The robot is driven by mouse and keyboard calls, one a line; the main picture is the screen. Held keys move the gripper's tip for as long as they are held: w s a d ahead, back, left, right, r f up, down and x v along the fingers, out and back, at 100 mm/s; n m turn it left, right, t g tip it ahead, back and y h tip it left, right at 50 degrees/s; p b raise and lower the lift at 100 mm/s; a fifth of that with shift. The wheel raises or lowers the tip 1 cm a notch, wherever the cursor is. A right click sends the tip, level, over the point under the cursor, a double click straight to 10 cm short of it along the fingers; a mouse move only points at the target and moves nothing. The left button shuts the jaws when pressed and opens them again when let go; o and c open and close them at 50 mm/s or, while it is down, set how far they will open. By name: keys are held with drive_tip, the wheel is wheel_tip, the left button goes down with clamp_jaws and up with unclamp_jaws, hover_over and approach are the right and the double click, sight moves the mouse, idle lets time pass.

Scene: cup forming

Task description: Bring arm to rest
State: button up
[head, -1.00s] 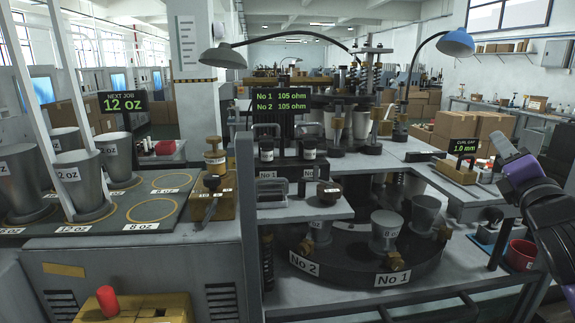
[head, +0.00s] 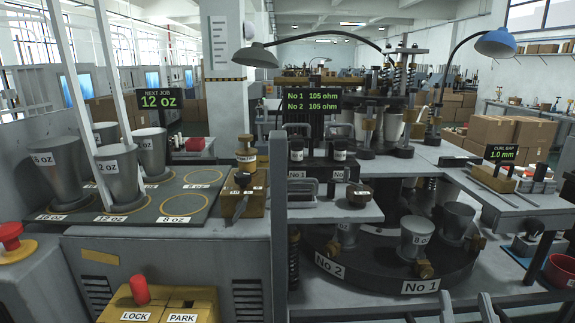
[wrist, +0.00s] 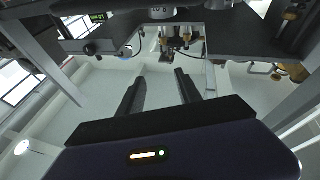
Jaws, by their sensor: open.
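My gripper (wrist: 158,80) shows in the wrist view with its two dark fingers apart and nothing between them. The wrist view looks tilted, with machine parts along its top edge beyond the fingertips. My gripper and arm do not show in the head view now. In the head view, a round dark turntable (head: 388,285) marked No 1 and No 2 carries grey cups, one (head: 417,237) marked 8 oz. Several large grey cups stand on the dark plate (head: 140,217) at the left, including a 12 oz one (head: 119,178).
A yellow box (head: 160,306) marked LOCK and PARK, with a red knob (head: 140,289), is at the bottom. A red button (head: 11,236) is at the left edge. A curl gap display (head: 502,154) and red bin (head: 562,268) stand at the right. Two lamps arch above.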

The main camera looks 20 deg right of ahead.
drive_tip(key=s+a+f+n+g+y, duration=0.1)
drive_tip(key=s+a+f+y, duration=0.2)
drive_tip(key=s+a+f, duration=0.2)
drive_tip(key=s+a+f+n+g+y, duration=0.1)
drive_tip(key=s+a+f+y, duration=0.3)
drive_tip(key=s, duration=0.6)
drive_tip(key=s+a+f+n+g+y, duration=0.2)
drive_tip(key=s+a+f+y, duration=0.1)
drive_tip(key=s+a+f, duration=0.3)
drive_tip(key=shift+s+f+g, duration=0.3)
drive_tip(key=shift+s+f, duration=0.65)
drive_tip(key=shift+s, duration=0.3)
